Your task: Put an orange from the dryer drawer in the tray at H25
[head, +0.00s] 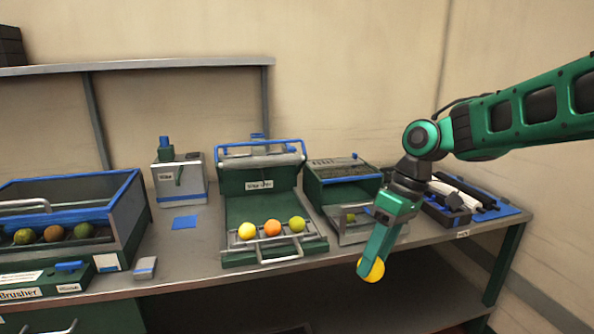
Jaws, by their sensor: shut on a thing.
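My gripper (370,264) is shut on a yellow fruit (374,272), which shows below and between the fingers. It hangs out in front of the bench's front edge. Behind it, a green and grey machine (343,172) has a pulled-out drawer (350,238) at its front, partly hidden by my gripper. A small greenish fruit (350,217) shows inside that drawer. I cannot read which machine is the dryer. At the bench's right end lies a blue tray or mat (505,210) with dark and white items on it. The small label (463,234) by it is not legible.
A middle machine (258,182) has a front tray (275,258) with three fruits in a row. A blue-rimmed bin (130,190) on the left holds several fruits above a "Brusher" label. A small grey box machine (180,180) stands between. The bench (200,268) has bare strips along its front.

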